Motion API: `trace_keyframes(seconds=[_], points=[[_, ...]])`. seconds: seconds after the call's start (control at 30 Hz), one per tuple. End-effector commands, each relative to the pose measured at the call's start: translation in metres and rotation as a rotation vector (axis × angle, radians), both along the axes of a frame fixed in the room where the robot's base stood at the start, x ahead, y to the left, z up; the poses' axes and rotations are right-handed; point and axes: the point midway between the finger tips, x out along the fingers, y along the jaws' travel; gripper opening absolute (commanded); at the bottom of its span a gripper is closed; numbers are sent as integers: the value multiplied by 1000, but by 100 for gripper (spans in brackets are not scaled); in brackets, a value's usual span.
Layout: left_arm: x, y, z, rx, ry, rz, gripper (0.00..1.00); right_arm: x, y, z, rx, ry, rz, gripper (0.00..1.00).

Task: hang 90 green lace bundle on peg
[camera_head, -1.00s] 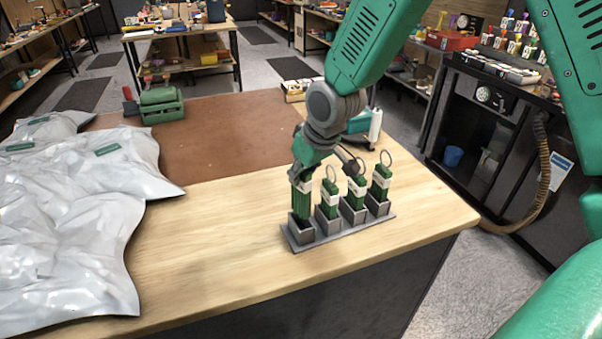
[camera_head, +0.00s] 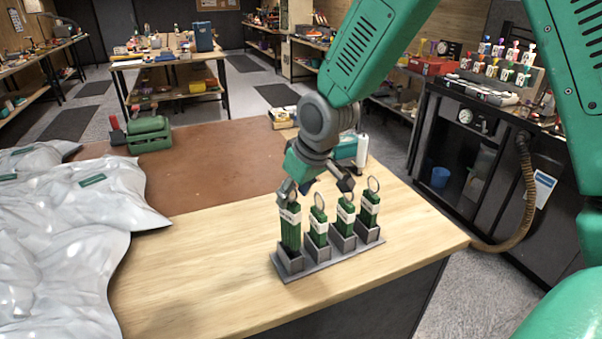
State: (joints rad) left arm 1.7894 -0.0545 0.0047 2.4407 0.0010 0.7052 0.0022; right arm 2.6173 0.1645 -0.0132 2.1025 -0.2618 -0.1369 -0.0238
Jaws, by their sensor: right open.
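Several green lace bundles with white bands and metal rings stand upright in a grey slotted rack at the front of the workbench. The leftmost bundle (camera_head: 290,232) is the tallest. The others (camera_head: 318,226) (camera_head: 345,215) (camera_head: 369,208) stand in a row to its right. The rack (camera_head: 330,262) sits on the wood top. My right gripper (camera_head: 315,187) is open and empty just above the left bundles. One finger is close to the leftmost bundle's top; whether it touches is unclear. The lace numbers are not readable, and no peg can be made out clearly. My left gripper is not in view.
Crumpled silvery bags (camera_head: 60,245) cover the bench's left side. A brown mat (camera_head: 220,165) and a green vise-like tool (camera_head: 149,134) lie behind. A white bottle (camera_head: 362,151) stands behind my gripper. The wood between bags and rack is clear.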

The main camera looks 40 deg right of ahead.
Motion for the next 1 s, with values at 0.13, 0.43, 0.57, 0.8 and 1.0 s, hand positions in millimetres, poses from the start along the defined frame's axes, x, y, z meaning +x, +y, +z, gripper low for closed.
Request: trace_keyframes(seconds=[0.13, 0.43, 0.57, 0.8, 1.0], points=[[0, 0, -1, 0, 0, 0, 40, -12, -2, 34, 0, -6, 0, 42], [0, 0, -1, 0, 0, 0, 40, -28, -5, 74, 1, -1, -1, 42], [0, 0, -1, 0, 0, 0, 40, -30, -5, 79, 1, 1, -1, 42], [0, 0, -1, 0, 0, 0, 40, -38, 3, 29, 5, 47, -8, 42], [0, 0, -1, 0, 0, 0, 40, -88, 21, -105, 11, 158, -46, 42]])
